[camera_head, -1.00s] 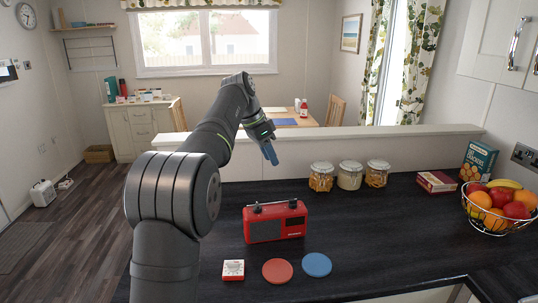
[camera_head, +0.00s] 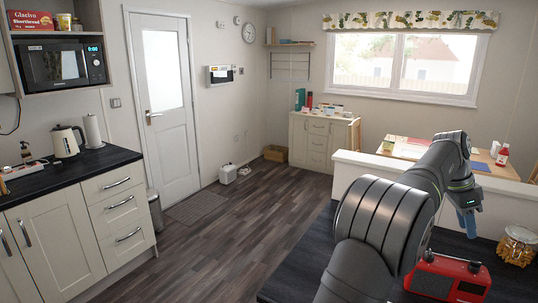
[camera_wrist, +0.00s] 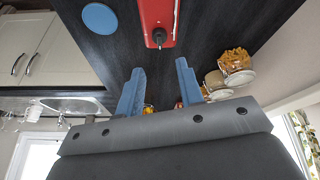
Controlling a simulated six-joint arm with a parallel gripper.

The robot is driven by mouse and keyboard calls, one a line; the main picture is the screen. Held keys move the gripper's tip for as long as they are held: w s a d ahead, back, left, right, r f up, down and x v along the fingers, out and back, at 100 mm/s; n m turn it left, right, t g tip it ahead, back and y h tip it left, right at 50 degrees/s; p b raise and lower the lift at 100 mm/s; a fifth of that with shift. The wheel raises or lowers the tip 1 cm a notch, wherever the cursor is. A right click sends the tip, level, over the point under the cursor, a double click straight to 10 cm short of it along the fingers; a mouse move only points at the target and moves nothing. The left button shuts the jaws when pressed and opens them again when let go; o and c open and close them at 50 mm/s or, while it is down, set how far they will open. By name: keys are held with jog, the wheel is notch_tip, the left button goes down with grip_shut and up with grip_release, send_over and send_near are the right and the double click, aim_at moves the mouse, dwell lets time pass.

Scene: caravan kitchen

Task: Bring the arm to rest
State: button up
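My gripper (camera_head: 467,222) hangs at the end of my arm at the right of the head view, above the dark worktop (camera_head: 312,262). In the wrist view its two blue fingers (camera_wrist: 160,68) stand apart with nothing held between them. The red radio (camera_head: 447,279) sits on the worktop, partly cut off by the head view's lower edge and partly behind my arm. It also shows in the wrist view (camera_wrist: 154,14), apart from the fingers.
A glass jar (camera_head: 517,245) stands right of the gripper by the low partition (camera_head: 350,162). The wrist view shows jars (camera_wrist: 236,68) and a blue disc (camera_wrist: 100,18) on the worktop.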

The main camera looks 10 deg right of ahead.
aim_at(474, 262)
jog(key=x, duration=1.1)
jog(key=shift+f, duration=0.1)
jog(key=v, duration=1.7)
jog(key=x, duration=1.7)
jog(key=shift+f, duration=0.1)
jog(key=n, duration=0.2)
jog(key=n+t, duration=0.1)
jog(key=n, duration=0.1)
jog(key=shift+s+n+t+h, duration=0.25)
jog(key=shift+n+t+h, duration=0.05)
jog(key=shift+h, duration=0.1)
jog(key=n+t, duration=0.1)
jog(key=n, duration=0.3)
jog(key=shift+s+a+t, duration=0.1)
jog(key=shift+s+t, duration=0.1)
jog(key=shift+t, duration=0.2)
jog(key=shift+s+n+t, duration=0.15)
jog(key=shift+n+t, duration=0.55)
jog(key=shift+n, duration=1.4)
jog(key=shift+s+d+n+t+y, duration=0.1)
jog(key=shift+n+t+y, duration=0.25)
jog(key=shift+n, duration=0.7)
jog(key=shift+s+d+n+t+y, duration=0.1)
jog(key=shift+n+t+y, duration=0.25)
jog(key=shift+n, duration=0.7)
